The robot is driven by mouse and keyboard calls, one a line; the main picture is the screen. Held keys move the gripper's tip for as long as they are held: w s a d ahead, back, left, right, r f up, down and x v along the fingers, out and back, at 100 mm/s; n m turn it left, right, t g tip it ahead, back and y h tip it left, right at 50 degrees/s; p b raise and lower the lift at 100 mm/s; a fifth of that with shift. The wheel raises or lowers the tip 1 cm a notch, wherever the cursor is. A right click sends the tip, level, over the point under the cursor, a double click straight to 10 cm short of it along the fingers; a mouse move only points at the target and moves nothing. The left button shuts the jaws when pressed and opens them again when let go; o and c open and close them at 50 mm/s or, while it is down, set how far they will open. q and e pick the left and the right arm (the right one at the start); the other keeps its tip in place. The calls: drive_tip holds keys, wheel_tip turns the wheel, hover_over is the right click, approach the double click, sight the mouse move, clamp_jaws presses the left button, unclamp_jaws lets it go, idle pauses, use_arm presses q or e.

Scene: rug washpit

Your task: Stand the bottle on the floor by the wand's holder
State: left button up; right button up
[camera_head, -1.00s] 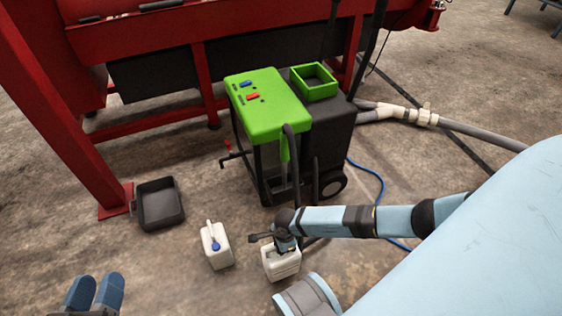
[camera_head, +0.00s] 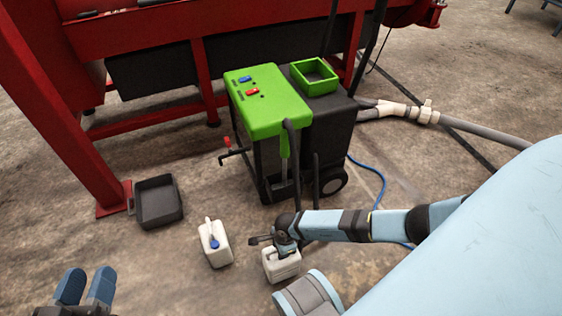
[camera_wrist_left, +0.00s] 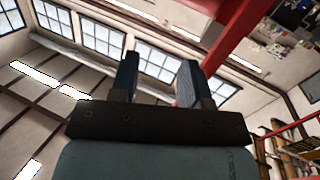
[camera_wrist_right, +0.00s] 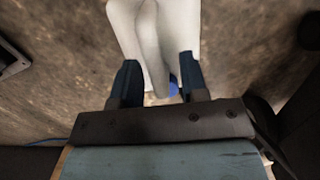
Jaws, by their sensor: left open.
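One white jug-shaped bottle with a blue cap (camera_head: 214,243) stands on the concrete floor. A second white jug (camera_head: 282,266) is to its right, below the end of my right arm; I cannot tell if it touches the floor. My right gripper (camera_head: 268,238) is at the top of this second jug. In the right wrist view a white jug (camera_wrist_right: 165,25) with some blue lies beyond and between the fingers (camera_wrist_right: 160,75); whether they grip it is unclear. My left gripper (camera_head: 88,287) is open and empty at lower left; its fingers (camera_wrist_left: 158,75) point upward.
A green-topped machine (camera_head: 265,105) on wheels stands behind the jugs, with an open green box (camera_head: 314,76) on it. A black tray (camera_head: 159,203) lies at left beside a red frame leg (camera_head: 80,150). A blue hose (camera_head: 378,185) runs on the floor at right.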

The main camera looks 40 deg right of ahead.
drive_tip(key=shift+r, duration=0.35)
drive_tip(key=r+p, duration=0.2)
drive_tip(key=r, duration=0.1)
drive_tip(key=r+p, duration=0.1)
drive_tip(key=r, duration=0.1)
drive_tip(key=shift+d, duration=0.3)
use_arm(q)
wheel_tip(320, 180, up, 7)
drive_tip(key=n+t+p, duration=0.1)
drive_tip(key=t+p, duration=0.1)
drive_tip(key=p, duration=0.1)
drive_tip(key=shift+s+n, duration=0.3)
drive_tip(key=shift+s, duration=0.1)
use_arm(e)
wheel_tip(320, 180, up, 6)
drive_tip(key=shift+s+d+r, duration=0.2)
drive_tip(key=shift+d+r, duration=0.05)
drive_tip(key=shift+d, duration=0.15)
use_arm(q)
drive_tip(key=shift+f, duration=0.1)
